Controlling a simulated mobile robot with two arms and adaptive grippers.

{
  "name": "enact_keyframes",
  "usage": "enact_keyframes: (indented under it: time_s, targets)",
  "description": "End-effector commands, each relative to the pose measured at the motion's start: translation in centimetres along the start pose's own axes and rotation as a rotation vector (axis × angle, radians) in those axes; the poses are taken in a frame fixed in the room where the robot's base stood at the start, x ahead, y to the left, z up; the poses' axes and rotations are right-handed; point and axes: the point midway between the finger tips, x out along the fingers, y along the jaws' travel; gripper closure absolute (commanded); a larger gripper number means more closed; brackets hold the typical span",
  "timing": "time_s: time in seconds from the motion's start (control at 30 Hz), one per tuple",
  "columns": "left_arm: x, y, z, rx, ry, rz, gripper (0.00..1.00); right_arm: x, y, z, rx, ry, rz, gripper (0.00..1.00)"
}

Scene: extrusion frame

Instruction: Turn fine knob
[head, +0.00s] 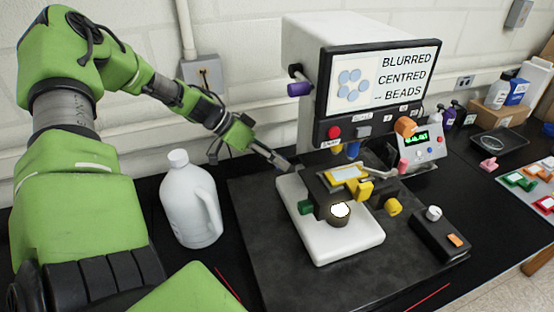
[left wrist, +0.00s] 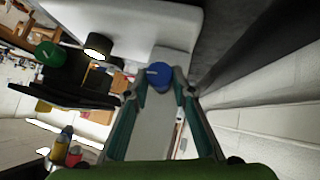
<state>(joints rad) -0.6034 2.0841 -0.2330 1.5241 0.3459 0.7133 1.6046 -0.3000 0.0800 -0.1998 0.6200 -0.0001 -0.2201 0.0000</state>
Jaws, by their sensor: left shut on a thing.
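A microscope-like instrument with a white base (head: 350,247) stands on a dark slab, with a monitor (head: 380,85) reading "BLURRED CENTRED -- BEADS". A green knob (head: 305,207) sits on its left side and also shows in the left wrist view (left wrist: 47,54). A blue knob (left wrist: 158,75) with a pale mark lies between the fingertips of my left gripper (left wrist: 160,92), which is shut on it. No label shows which knob is the fine one. In the head view my left gripper (head: 282,164) reaches the instrument's left rear side, and this blue knob is not clearly visible there. My right gripper is not in view.
A white jug (head: 190,205) stands left of the slab, below my left arm. A control box with a green display (head: 420,140), a black box with a white knob (head: 433,213) and a black tray (head: 498,142) are at the right. The wall is close behind.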

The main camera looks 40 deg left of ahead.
Motion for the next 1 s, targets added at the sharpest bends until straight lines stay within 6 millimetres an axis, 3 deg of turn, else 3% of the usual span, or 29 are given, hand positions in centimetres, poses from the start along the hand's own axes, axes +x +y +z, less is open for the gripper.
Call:
enact_keyframes:
  time_s: [0.53,1.0]
  targets:
    - [0.0,0.8,-0.1,0.243,0.004,-0.239,0.98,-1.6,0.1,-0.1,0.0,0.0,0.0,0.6]
    - [0.6,1.4,0.2,0.556,0.01,-0.552,0.98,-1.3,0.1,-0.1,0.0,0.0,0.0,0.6]
